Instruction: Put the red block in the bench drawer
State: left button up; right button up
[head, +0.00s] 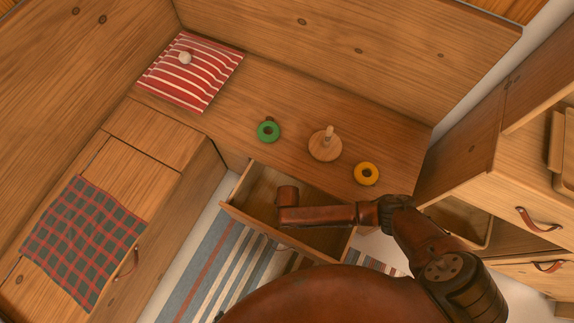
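The bench drawer (240,185) is pulled open below the bench seat; the part of its interior that shows is bare wood. My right arm reaches in from the lower right and lies across the view over the drawer. Its end is above the drawer's left half, and the gripper's fingers do not show. The arm covers part of the drawer's interior. I see no red block in the head view; it may be hidden behind my arm or out of frame. My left gripper is not in view.
On the bench seat (225,110) are a striped cushion (205,65) with a pale round object (185,57), a green ring (268,131), a wooden peg stand (325,145) and a yellow ring (367,174). A checked cloth (85,240) lies left. A cabinet (500,195) stands right.

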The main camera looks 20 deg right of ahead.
jog(key=shift+f, duration=0.1)
jog(key=o, duration=1.2)
jog(key=shift+c, duration=0.2)
jog(key=shift+r, duration=0.25)
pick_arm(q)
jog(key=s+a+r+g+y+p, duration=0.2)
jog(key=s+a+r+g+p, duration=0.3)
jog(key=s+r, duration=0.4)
pick_arm(e)
notch_tip(320, 180, up, 9)
jog(key=shift+f, duration=0.1)
jog(key=shift+r+p, duration=0.3)
jog(key=shift+r, duration=0.1)
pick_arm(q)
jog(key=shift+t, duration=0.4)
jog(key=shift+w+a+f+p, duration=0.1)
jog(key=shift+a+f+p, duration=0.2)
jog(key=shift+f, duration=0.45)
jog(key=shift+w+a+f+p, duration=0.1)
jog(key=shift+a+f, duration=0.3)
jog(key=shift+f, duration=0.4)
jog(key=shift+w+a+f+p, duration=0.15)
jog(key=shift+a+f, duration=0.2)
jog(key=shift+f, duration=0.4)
pick_arm(e)
jog(key=shift+r, duration=1.05)
